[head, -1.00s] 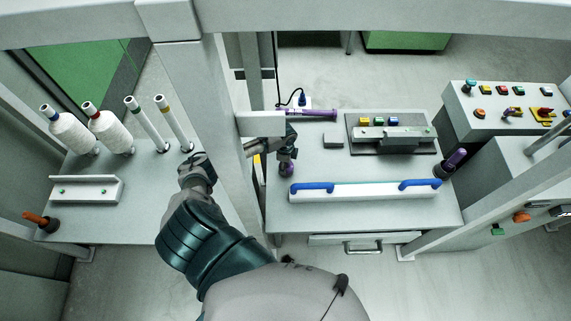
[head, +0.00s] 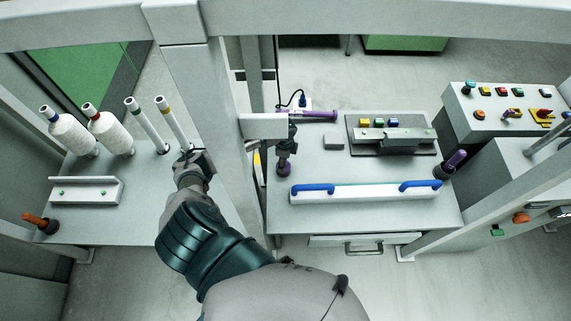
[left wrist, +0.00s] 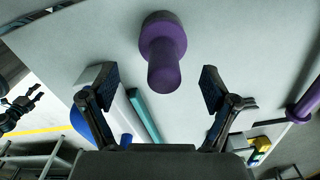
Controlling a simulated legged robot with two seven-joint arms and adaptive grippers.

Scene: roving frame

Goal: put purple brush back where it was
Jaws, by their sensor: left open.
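A purple brush (head: 284,168) stands upright on the right worktable, just right of the grey post. In the left wrist view the purple brush (left wrist: 163,55) shows from its top end, just beyond the fingertips and roughly midway between them. My left gripper (left wrist: 160,88) is open and empty, its two dark fingers spread apart. In the head view my left gripper (head: 291,145) shows above the brush, right of the post, which hides part of my arm.
A purple rod (head: 318,114) lies at the table's back edge. A white bar with blue handles (head: 362,191) lies in front. A dark purple-capped item (head: 452,162) is at the right edge. The grey post (head: 215,120) stands beside my arm. White spools (head: 110,133) stand left.

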